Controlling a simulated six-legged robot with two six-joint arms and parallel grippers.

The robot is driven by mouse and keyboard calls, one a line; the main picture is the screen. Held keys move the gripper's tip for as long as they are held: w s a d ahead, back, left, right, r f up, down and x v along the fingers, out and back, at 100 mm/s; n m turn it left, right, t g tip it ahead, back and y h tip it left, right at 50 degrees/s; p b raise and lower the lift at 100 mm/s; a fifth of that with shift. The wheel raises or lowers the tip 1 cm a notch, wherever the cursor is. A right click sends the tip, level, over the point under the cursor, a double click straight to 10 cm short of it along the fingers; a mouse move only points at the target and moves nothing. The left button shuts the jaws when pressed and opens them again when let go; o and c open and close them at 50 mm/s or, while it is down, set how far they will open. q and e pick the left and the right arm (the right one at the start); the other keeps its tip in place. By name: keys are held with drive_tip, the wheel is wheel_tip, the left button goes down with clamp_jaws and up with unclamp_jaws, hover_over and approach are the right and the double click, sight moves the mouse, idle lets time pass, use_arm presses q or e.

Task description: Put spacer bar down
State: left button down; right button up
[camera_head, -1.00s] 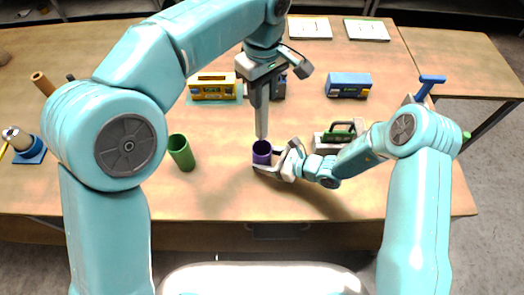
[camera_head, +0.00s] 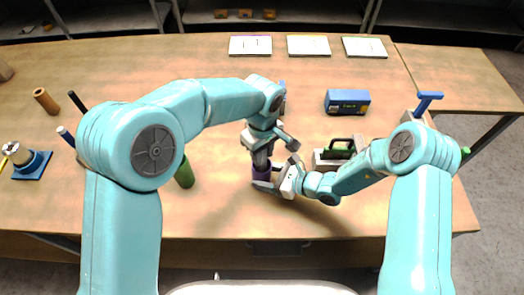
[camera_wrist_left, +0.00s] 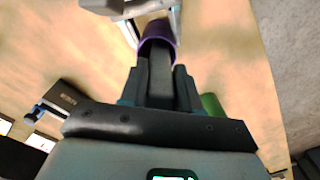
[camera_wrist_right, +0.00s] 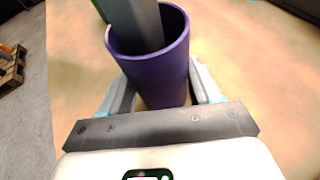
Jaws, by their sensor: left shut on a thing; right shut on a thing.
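The grey spacer bar (camera_wrist_right: 138,22) stands with its lower part inside the open purple cup (camera_wrist_right: 150,62), in the right wrist view. My left gripper (camera_head: 264,146) is shut on the bar's upper part, just above the cup; the bar also shows between its jaws in the left wrist view (camera_wrist_left: 160,78). My right gripper (camera_wrist_right: 160,92) is shut on the purple cup from the side, with a finger on either side. The cup also shows in the head view (camera_head: 262,172). The bar's lower end is hidden in the cup.
A green cup (camera_head: 185,174) stands left of the purple one, partly behind my left arm. A grey block with a green handle (camera_head: 338,150) and a blue box (camera_head: 347,102) are to the right. White cards (camera_head: 308,46) lie along the back. The front middle of the table is clear.

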use_arm(q)
drive_tip(key=shift+f, duration=0.1)
drive_tip(key=c, duration=1)
unclamp_jaws()
drive_tip(key=shift+s+f, duration=0.1)
drive_tip(key=shift+c, duration=0.2)
drive_tip(key=shift+o, duration=1.2)
wheel_tip(320, 180, up, 12)
drive_tip(key=shift+r, duration=0.25)
use_arm(e)
drive_tip(key=shift+r, duration=0.1)
drive_tip(key=o, duration=1.2)
drive_tip(key=shift+c, duration=0.2)
